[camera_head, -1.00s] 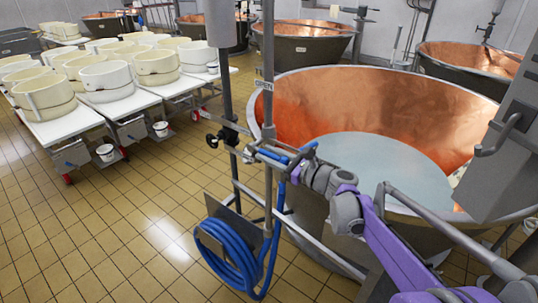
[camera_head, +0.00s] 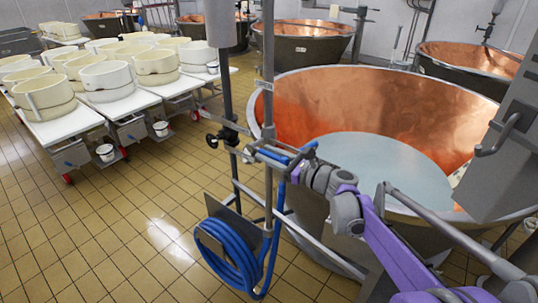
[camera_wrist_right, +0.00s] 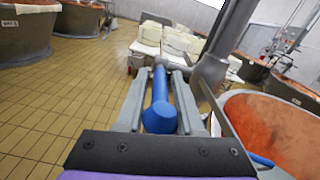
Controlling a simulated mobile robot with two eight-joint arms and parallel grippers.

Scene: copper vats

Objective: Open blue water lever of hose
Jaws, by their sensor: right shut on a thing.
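The blue water lever (camera_wrist_right: 160,112) lies lengthwise between the two grey fingers of my right gripper (camera_wrist_right: 160,75) in the right wrist view. The fingers are shut on it, one along each side, and its rounded end faces the camera. In the head view my right gripper (camera_head: 268,153) is at the upright pipes, above the coiled blue hose (camera_head: 228,258). Its fingers and the pipework partly hide the lever there. The hose hangs on a holder on the pipe stand. My left gripper is not in view.
A large copper vat (camera_head: 370,95) with pale liquid stands right behind the pipe stand, its rim close to my right arm. A grey upright pipe (camera_head: 267,80) runs beside the gripper. White tables (camera_head: 60,130) with cream moulds stand at left. The tiled floor (camera_head: 120,235) at left is clear.

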